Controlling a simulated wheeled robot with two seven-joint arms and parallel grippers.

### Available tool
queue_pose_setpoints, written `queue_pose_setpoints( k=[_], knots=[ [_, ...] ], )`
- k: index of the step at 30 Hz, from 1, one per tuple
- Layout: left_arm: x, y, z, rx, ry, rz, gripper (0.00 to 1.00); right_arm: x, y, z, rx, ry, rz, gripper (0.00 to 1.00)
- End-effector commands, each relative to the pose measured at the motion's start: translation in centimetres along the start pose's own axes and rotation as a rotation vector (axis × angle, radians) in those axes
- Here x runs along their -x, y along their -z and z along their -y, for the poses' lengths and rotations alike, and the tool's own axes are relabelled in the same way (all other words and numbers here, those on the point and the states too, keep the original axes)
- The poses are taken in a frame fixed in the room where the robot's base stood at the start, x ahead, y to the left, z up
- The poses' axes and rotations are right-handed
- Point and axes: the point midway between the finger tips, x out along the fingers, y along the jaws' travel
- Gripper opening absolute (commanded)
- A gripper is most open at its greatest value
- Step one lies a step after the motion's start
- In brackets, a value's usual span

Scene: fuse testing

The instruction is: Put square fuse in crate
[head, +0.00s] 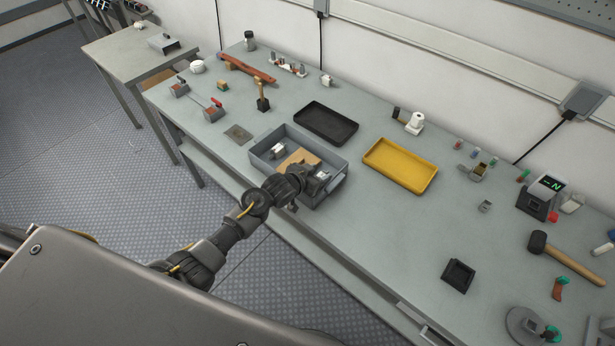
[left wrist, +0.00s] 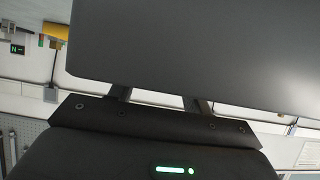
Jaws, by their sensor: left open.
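The grey crate (head: 258,161) stands near the table's front edge in the head view. A small pale block (head: 278,149) and a brown piece (head: 300,159) lie inside it. My left gripper (head: 322,180) is open at the crate's right front end; the overlap hides its exact contact there. In the left wrist view a large plain grey surface (left wrist: 210,45) fills the upper right and hides the fingertips. I cannot tell for sure which piece is the square fuse; a small grey square piece (head: 485,206) lies on the table at right. My right gripper is not in view.
A black tray (head: 325,124) lies behind the crate and a yellow tray (head: 400,166) to its right. A mallet (head: 565,257), a tester with a green display (head: 541,195) and a black square holder (head: 458,275) are further right. The table between yellow tray and black holder is clear.

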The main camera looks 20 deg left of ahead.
Motion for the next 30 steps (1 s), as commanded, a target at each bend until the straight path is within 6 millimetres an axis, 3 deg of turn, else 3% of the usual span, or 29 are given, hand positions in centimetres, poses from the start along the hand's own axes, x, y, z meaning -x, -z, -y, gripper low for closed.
queue_pose_setpoints(
  k=[18, 30],
  knots=[
    [10.9, 0.2, 0.1, -0.001, 0.001, 0.001, 0.49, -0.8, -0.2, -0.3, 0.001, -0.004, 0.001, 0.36],
    [12.2, 0.3, 0.0, 0.0, 0.0, 0.001, 0.49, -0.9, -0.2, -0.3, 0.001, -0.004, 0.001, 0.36]
  ],
)
